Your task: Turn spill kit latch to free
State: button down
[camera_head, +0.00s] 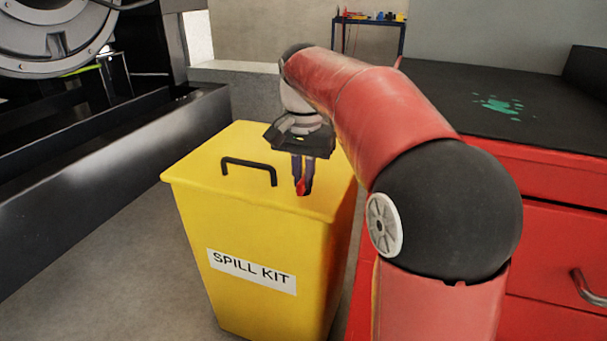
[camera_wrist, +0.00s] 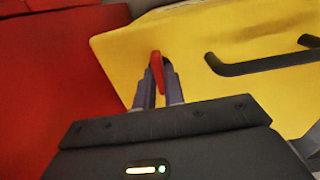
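The yellow spill kit bin (camera_head: 262,240) stands upright on the floor with its lid (camera_head: 225,185) shut. A small red latch (camera_head: 300,188) is at the lid's right part. My gripper (camera_head: 303,187) points down at the lid, with its two fingers close together on either side of the latch. In the wrist view, the red latch (camera_wrist: 158,68) fills the narrow gap between the fingertips (camera_wrist: 159,72). The gripper looks shut on it. The fingers hide part of the latch, and its exact angle is hard to tell.
A black handle (camera_head: 249,168) rises from the lid left of the latch. A red cabinet (camera_head: 545,215) with a dark top (camera_head: 455,85) stands to the right. A black machine frame (camera_head: 110,180) is on the left. Clear floor (camera_head: 130,270) lies between frame and bin.

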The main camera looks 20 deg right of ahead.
jog(key=shift+r+n+p, duration=0.1)
jog(key=shift+n+p, duration=0.3)
jog(key=n+p, duration=0.2)
jog(key=shift+r+n, duration=0.1)
jog(key=shift+n, duration=0.3)
jog(key=n+p, duration=0.4)
jog(key=n, duration=0.1)
jog(key=n+p, duration=0.2)
jog(key=n, duration=0.3)
jog(key=n+p, duration=0.2)
jog(key=n, duration=0.2)
jog(key=shift+f+n, duration=0.2)
jog(key=shift+n, duration=0.1)
jog(key=c, duration=1.5)
grip_release()
